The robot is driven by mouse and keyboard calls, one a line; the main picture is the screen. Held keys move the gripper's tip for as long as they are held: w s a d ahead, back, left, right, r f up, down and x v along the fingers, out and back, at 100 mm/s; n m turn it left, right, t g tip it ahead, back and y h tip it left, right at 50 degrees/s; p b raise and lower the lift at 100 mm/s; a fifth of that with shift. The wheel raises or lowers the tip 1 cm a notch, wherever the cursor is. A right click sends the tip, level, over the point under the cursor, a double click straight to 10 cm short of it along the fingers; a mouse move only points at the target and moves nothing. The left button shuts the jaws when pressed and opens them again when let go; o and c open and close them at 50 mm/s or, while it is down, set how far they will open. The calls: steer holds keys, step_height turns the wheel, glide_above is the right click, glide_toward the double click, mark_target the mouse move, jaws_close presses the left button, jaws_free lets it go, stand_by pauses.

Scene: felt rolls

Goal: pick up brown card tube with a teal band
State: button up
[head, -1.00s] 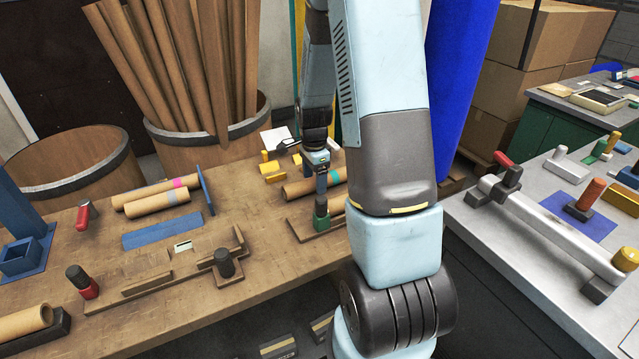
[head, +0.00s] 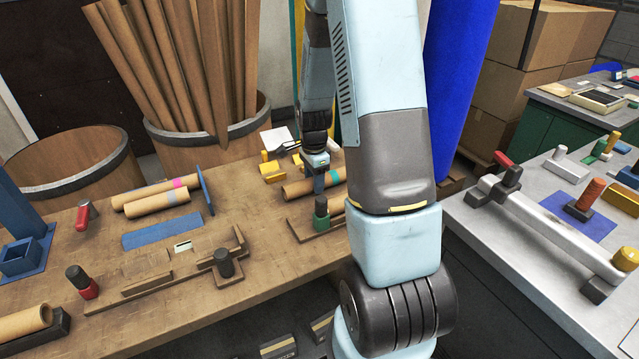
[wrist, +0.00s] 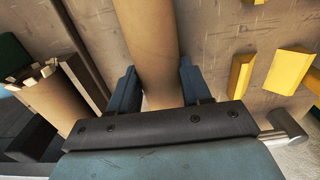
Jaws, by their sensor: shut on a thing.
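The brown card tube with a teal band (head: 300,188) lies on its side at the back right of the wooden bench. Its teal band (head: 337,176) shows just right of my gripper (head: 319,184), and my arm hides its right end. My gripper is shut across the middle of the tube from above. In the wrist view the tube (wrist: 149,45) runs between the two blue fingers of my gripper (wrist: 158,92), with a finger on each side. The teal band is not seen there. I see no clear gap under the tube.
A green-and-dark clamp on a wooden strip (head: 305,234) stands just in front of the tube. Yellow blocks (head: 272,172) lie behind it. Two tubes with pink and grey bands (head: 150,203) lie left, by an upright blue plate (head: 205,190).

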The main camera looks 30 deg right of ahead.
jaws_close()
steer(key=shift+r, duration=0.45)
step_height(320, 180, up, 2)
steer(key=shift+r, duration=0.25)
steer(key=s+a+r, duration=0.2)
steer(key=s+r, duration=0.7)
steer(key=s, duration=0.4)
steer(key=shift+s+a+r, duration=0.3)
steer(key=shift+s+a, duration=0.05)
steer(key=shift+s, duration=0.05)
